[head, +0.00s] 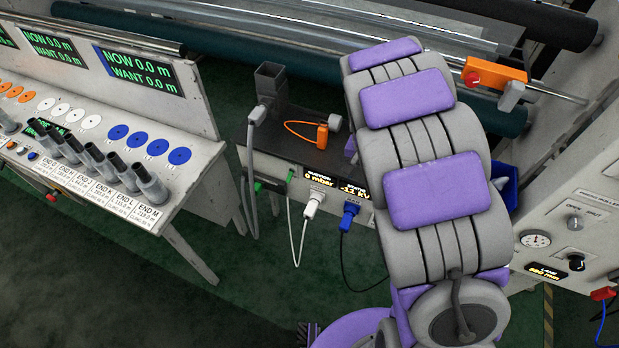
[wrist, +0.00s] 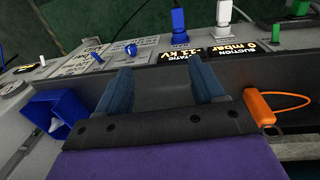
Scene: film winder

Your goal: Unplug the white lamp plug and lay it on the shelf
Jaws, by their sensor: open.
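The white plug (head: 312,203) sits upright in the front of the bench, below the suction display, and its white cord hangs down in a loop. It also shows at the top edge of the wrist view (wrist: 228,14). The dark shelf top (head: 285,150) lies behind the displays. My gripper (wrist: 160,85) shows in the wrist view with its two blue fingers apart and nothing between them. It is over the dark surface, apart from the white plug. In the head view my arm hides the gripper.
A blue plug (head: 350,213) is close beside the white one, with a black cord. A green plug (wrist: 298,8) is on the other side. An orange clip with a loop (head: 322,136) lies on the shelf, near a grey post (head: 270,85). A blue bin (wrist: 58,118) is at left.

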